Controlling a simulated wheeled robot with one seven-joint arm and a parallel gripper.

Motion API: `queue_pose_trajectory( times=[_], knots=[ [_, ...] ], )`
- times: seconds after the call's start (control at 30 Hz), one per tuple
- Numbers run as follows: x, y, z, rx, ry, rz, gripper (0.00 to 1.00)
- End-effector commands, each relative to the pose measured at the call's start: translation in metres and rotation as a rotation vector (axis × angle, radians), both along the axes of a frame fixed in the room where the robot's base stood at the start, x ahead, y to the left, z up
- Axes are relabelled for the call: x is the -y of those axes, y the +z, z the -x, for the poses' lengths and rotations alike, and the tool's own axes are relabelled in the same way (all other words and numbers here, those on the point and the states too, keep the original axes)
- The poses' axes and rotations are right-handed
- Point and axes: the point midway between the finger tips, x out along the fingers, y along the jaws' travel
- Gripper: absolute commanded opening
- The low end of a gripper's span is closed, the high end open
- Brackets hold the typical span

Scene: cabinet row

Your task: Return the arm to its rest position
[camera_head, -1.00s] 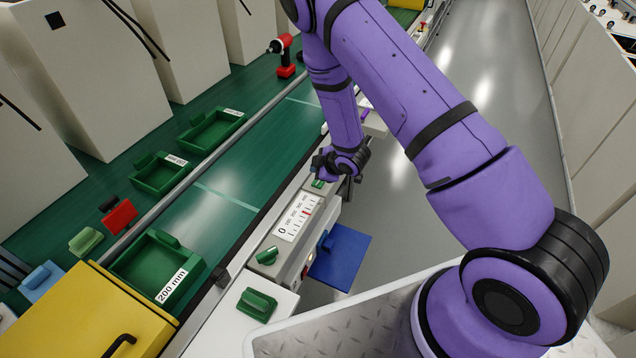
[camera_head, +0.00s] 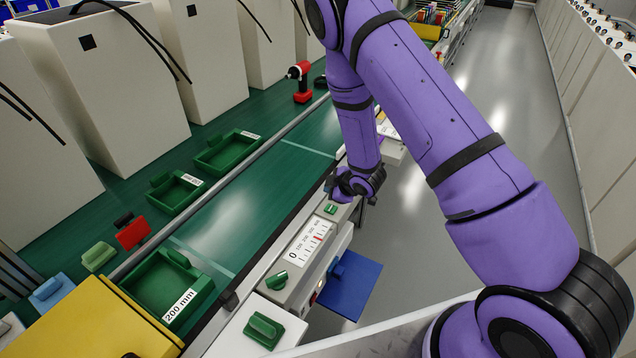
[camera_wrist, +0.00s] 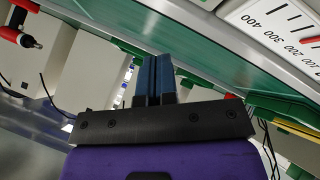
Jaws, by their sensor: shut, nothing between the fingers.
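The scale (camera_wrist: 285,30) also shows at the upper right of the wrist view. In the head view the fingertips are partly hidden by the wrist.
Green trays (camera_head: 168,287) stand along the bench with a red drill (camera_head: 301,82) behind. A blue panel (camera_head: 350,287) juts out over the aisle by the grey box. The grey floor (camera_head: 440,200) at right is clear. Tall white cabinets (camera_head: 105,75) line the left.

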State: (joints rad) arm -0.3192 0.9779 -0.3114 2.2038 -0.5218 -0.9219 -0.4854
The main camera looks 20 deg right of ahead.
Motion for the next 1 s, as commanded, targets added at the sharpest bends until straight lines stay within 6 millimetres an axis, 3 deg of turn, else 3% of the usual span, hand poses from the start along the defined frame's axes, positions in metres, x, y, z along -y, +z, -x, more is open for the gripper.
queue_pose_trajectory(
  times=[0.17,0.27,0.67,1.0],
  knots=[
    [0.000,0.003,-0.001,0.001,-0.005,0.000,0.00],
    [0.002,0.014,-0.004,0.000,-0.027,-0.001,0.00],
    [0.023,0.119,-0.015,-0.031,-0.243,-0.018,0.00],
    [0.045,0.209,0.002,-0.076,-0.430,-0.060,0.00]
  ],
)
